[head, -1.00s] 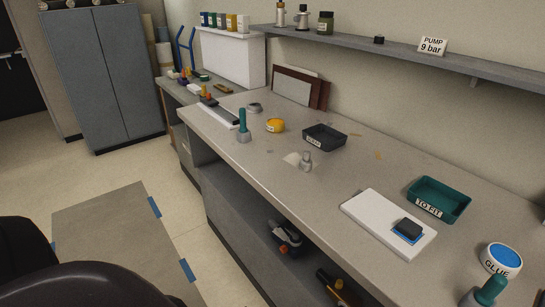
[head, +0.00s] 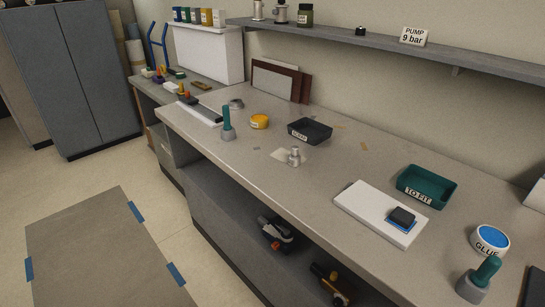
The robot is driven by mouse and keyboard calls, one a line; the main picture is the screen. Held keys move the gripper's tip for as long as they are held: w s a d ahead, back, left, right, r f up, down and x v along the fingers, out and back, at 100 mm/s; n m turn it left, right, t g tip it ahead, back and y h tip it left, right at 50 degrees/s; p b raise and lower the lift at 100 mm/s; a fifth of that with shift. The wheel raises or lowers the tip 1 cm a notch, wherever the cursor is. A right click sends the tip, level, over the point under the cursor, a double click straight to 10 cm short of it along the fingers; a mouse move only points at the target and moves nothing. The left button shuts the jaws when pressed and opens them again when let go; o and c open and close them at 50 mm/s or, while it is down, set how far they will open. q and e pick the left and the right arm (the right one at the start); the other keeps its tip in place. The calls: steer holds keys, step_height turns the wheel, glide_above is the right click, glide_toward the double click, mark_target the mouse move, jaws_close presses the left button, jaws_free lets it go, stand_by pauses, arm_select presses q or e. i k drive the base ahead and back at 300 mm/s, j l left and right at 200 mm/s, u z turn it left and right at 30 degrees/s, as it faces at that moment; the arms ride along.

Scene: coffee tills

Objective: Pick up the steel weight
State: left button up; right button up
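A small silvery metal piece with a knob on top (head: 295,157), which looks like the steel weight, stands upright on the grey workbench (head: 262,185) near the middle of the head view. It is at the edge of a pale patch, in front of a black labelled tray (head: 310,131). Nothing touches it from above. Neither of my grippers is in the head view.
Two teal-handled tools with grey bases stand on the bench, one left (head: 228,124) and one front right (head: 477,281). A white board with a dark block (head: 380,212), a teal TO FIT tray (head: 426,188) and a GLUE tub (head: 490,241) lie right. A shelf (head: 400,55) overhangs the back.

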mark_target(294, 158)
steer(key=j+z, duration=0.1)
steer(key=z, duration=0.25)
steer(key=i+j+z, duration=0.15)
steer(key=z, duration=0.2)
steer(key=i+j+z, duration=0.1)
steer(key=j+z, duration=0.15)
steer(key=j, duration=0.15)
steer(key=j+z, duration=0.25)
steer(key=j, duration=0.15)
steer(key=i+j+z, duration=0.15)
steer(key=j, duration=0.7)
steer(key=j+z, duration=0.1)
steer(key=j, duration=0.75)
